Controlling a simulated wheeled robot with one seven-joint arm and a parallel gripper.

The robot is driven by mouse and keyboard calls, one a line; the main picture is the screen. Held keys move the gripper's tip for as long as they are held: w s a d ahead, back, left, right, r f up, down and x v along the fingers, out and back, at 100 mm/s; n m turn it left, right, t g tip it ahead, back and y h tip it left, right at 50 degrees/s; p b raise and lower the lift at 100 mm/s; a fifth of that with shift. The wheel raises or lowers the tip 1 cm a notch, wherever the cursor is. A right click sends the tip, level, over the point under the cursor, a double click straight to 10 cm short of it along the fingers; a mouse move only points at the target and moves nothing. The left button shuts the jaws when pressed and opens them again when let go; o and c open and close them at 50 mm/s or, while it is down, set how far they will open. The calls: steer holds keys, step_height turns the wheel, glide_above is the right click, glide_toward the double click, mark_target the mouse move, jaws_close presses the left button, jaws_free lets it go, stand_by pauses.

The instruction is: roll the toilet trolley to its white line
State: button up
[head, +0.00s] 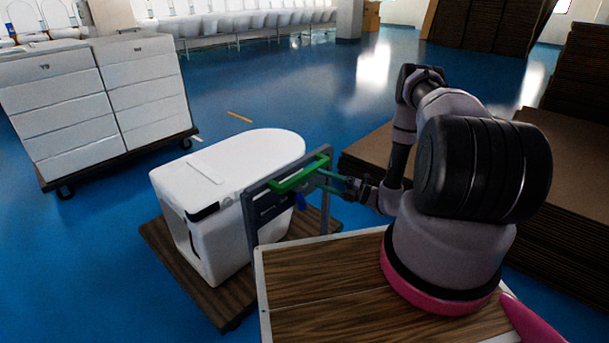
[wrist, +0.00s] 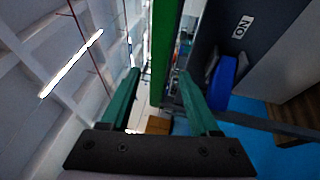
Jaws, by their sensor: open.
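The toilet trolley has a dark wooden base (head: 190,275) and a grey upright frame (head: 262,222) with a green handle bar (head: 297,177) on top. A white toilet (head: 225,165) stands on it. My gripper (head: 325,181) is at the right end of the green bar, fingers pointing at it. In the wrist view my gripper (wrist: 158,75) has its two green fingers apart, and the green bar (wrist: 166,45) shows between them. I cannot tell whether either finger touches it. A blue part (wrist: 222,82) sits on the frame beside the bar. I see no white line on the floor.
Another trolley with white boxes (head: 90,95) stands at the left. Stacks of brown cardboard (head: 575,160) are at the right, close to my arm. An orange mark (head: 239,117) lies on the blue floor (head: 300,90), which is open beyond the toilet.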

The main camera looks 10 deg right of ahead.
mark_target(306, 174)
steer(key=x, duration=0.6)
steer(key=shift+w+a, duration=0.2)
steer(key=shift+a, duration=0.15)
jaws_close()
stand_by(1.1)
